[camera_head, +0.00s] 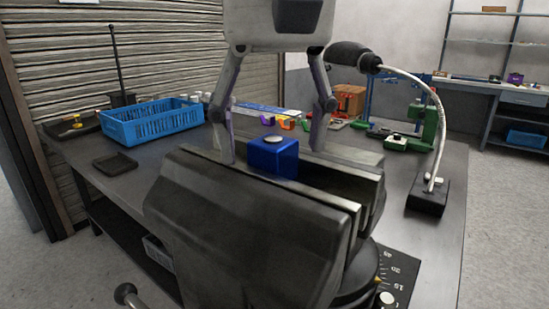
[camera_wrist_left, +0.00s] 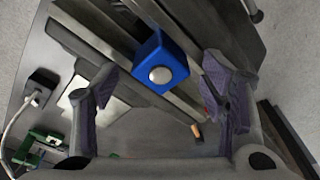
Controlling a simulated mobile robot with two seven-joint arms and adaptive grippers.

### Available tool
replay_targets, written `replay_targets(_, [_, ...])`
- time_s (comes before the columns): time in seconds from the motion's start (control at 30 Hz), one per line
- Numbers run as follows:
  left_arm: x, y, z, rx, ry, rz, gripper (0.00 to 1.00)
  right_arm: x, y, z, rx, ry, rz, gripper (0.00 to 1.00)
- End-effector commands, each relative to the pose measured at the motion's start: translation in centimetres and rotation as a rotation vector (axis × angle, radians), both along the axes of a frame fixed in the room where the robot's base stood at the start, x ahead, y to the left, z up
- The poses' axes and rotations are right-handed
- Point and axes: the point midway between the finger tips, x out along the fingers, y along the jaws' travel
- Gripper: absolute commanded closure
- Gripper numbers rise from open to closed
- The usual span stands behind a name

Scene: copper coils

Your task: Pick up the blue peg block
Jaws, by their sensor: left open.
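The blue peg block (camera_head: 274,157) is a blue cube with a round silver peg end on its top. It sits on top of the vise jaws (camera_head: 262,180); how deep it goes between them I cannot tell. My left gripper (camera_head: 273,156) points down from above with its two fingers spread wide, one on each side of the block. In the left wrist view the block (camera_wrist_left: 160,62) lies between and beyond the open fingers (camera_wrist_left: 165,95), with clear gaps on both sides. Neither finger touches it there. My right gripper is not in view.
A blue basket (camera_head: 152,123) and a small dark tray (camera_head: 115,163) stand on the workbench at left. A bendy lamp with a black base (camera_head: 428,197) stands at right. Green fixtures (camera_head: 420,130) and small coloured parts (camera_head: 284,123) lie behind the vise.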

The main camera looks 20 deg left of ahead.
Motion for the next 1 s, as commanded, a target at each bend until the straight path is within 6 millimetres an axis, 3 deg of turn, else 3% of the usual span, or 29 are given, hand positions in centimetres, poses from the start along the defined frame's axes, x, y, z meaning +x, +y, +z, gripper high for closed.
replay_targets(0.03, [-0.1,0.0,0.1,0.0,-0.002,0.0,0.34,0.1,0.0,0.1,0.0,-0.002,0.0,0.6])
replay_targets(0.3, [0.0,0.0,0.1,0.0,-0.001,0.0,0.91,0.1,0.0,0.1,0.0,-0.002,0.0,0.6])
replay_targets(0.63, [0.0,0.0,1.0,0.0,-0.004,0.004,0.91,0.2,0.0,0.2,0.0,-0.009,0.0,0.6])
replay_targets(1.0, [0.0,-0.1,8.5,0.0,-0.01,0.003,0.91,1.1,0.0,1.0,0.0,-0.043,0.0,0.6])
